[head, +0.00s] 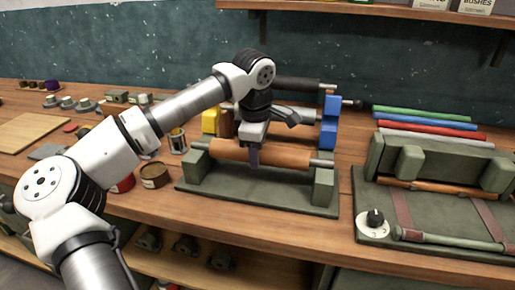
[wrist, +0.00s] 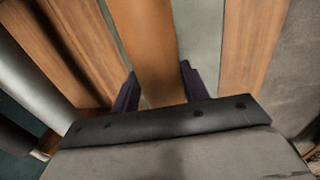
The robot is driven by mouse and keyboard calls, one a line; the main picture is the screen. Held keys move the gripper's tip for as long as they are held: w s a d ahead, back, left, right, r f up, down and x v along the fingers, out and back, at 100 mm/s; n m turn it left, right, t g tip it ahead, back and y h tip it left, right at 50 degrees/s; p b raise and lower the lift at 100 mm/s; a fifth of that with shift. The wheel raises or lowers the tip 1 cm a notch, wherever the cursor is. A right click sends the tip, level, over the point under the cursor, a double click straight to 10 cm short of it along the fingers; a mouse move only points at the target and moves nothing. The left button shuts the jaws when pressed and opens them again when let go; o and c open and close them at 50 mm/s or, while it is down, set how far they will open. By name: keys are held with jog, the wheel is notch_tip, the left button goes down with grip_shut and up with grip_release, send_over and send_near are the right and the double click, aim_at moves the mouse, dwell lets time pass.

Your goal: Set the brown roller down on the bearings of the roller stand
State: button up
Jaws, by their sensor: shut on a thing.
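The brown roller (head: 287,157) lies level across the green roller stand (head: 250,193), with its metal shaft ends over the left post (head: 195,168) and right post (head: 325,186). Whether the shaft ends touch the bearings or hang just above them, I cannot tell. My gripper (head: 254,156) comes down from above and is shut on the roller near its middle. In the wrist view the roller (wrist: 153,45) runs between the two dark fingers of my gripper (wrist: 160,90). The hand hides part of the roller.
Behind the stand, a rack with blue (head: 329,122) and yellow (head: 210,121) brackets holds dark and grey rollers. Brown tins (head: 154,175) stand close to the left. A green press-like fixture (head: 430,205) stands to the right. A shelf (head: 400,12) hangs above.

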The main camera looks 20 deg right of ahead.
jog(key=shift+r, duration=0.1)
jog(key=o, duration=1.5)
